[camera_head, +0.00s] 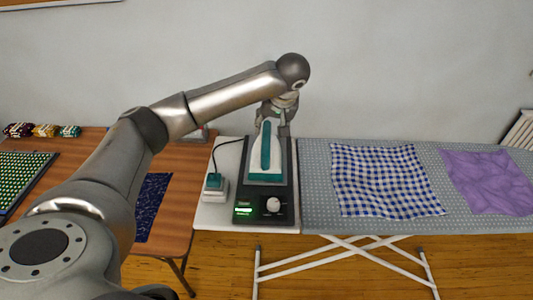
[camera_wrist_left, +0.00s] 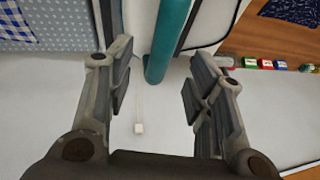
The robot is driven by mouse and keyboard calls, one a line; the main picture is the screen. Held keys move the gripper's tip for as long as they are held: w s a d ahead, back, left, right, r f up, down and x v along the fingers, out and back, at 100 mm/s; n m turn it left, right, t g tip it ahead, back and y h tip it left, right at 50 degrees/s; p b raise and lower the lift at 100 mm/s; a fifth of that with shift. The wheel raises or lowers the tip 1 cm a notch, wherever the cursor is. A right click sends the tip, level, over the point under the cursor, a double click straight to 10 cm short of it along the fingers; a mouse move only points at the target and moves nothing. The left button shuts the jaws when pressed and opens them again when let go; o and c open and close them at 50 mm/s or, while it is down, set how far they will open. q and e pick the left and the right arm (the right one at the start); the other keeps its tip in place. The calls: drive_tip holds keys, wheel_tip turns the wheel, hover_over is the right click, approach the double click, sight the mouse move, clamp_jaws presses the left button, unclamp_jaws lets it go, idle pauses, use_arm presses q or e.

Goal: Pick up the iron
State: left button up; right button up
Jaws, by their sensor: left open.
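The iron (camera_head: 277,160) has a white body and a teal handle. It rests on a dark base (camera_head: 243,201) with a green-lit display and a pale knob, its handle running away from me. My left gripper (camera_head: 275,120) is over the far end of the iron, pointing down. In the left wrist view the gripper (camera_wrist_left: 160,75) is open and empty, and the end of the iron's teal handle (camera_wrist_left: 168,35) shows between its two fingers. I cannot tell how far the fingertips are above the handle. My right gripper is not in view.
A small white-and-teal item (camera_head: 214,186) with a black cord stands left of the base. The ironing board (camera_head: 315,205) at right carries a blue checked cloth (camera_head: 385,182) and a purple cloth (camera_head: 490,180). A wooden table (camera_head: 180,210) is at left. The wall is close behind.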

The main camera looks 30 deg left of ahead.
sight(267, 133)
use_arm(q)
drive_tip(key=shift+w+a+f, duration=0.15)
drive_tip(key=shift+a+f, duration=0.15)
drive_tip(key=shift+f, duration=0.35)
drive_tip(key=shift+a+f+p, duration=0.15)
drive_tip(key=shift+f+p, duration=0.1)
drive_tip(key=shift+p, duration=0.15)
drive_tip(key=p+x, duration=0.1)
drive_tip(key=x, duration=0.2)
drive_tip(key=shift+f+p, duration=0.15)
drive_tip(key=shift+p, duration=0.2)
drive_tip(key=shift+w+a+f, duration=0.2)
drive_tip(key=shift+a+f, duration=0.1)
drive_tip(key=shift+f, duration=0.25)
clamp_jaws()
drive_tip(key=shift+w+r, duration=0.1)
drive_tip(key=shift+r, duration=0.05)
